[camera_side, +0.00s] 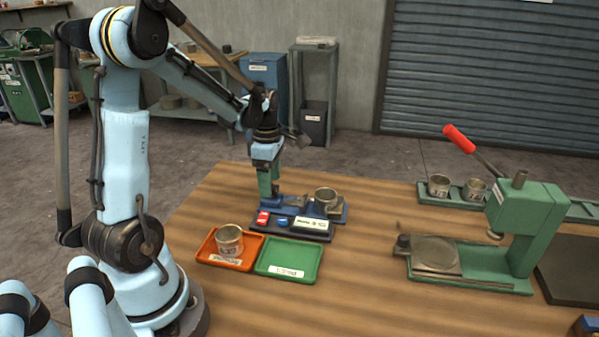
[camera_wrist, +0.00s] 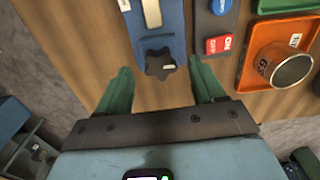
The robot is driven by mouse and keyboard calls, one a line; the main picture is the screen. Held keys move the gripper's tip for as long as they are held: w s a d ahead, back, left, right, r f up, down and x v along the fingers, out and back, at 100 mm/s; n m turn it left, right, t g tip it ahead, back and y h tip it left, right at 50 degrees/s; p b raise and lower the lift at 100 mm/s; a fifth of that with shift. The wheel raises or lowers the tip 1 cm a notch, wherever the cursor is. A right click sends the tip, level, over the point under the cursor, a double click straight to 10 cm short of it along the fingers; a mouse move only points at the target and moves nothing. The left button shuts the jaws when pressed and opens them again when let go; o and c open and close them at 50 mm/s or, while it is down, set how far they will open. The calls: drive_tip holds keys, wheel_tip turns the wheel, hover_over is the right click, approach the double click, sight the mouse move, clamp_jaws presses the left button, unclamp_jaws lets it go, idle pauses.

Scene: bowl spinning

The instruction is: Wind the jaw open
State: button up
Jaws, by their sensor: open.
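A blue vise (camera_side: 293,201) stands on a dark base in the side view, at the back of the bench. A metal cup (camera_side: 326,195) is at its right end; I cannot tell whether the jaw touches it. In the wrist view, the vise body (camera_wrist: 155,18) ends in a black star knob (camera_wrist: 158,66) with a pale mark. My gripper (camera_wrist: 160,68) is open, its green fingers apart on either side of the knob, with gaps showing. In the side view, my gripper (camera_side: 268,190) points down at the vise's left end. The jaw opening is not clearly visible.
A panel with red (camera_wrist: 219,45) and blue (camera_wrist: 220,7) buttons lies beside the vise. An orange tray (camera_side: 205,251) holds a metal cup (camera_side: 229,240); a green tray (camera_side: 289,255) is empty. A green press (camera_side: 527,217) with a red handle and a rack of cups (camera_side: 454,195) stand right.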

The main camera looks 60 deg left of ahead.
wheel_tip(320, 180, up, 11)
idle(0.5)
drive_tip(key=s+d+f+m+t, duration=0.1)
drive_tip(key=d+m+t, duration=0.2)
drive_tip(key=d+m, duration=0.7)
drive_tip(key=s+d+f+m+t, duration=0.1)
drive_tip(key=d+m+t, duration=0.3)
drive_tip(key=d+m, duration=0.6)
drive_tip(key=m, duration=0.7)
drive_tip(key=shift+s+f, duration=0.15)
drive_tip(key=shift+s, duration=0.15)
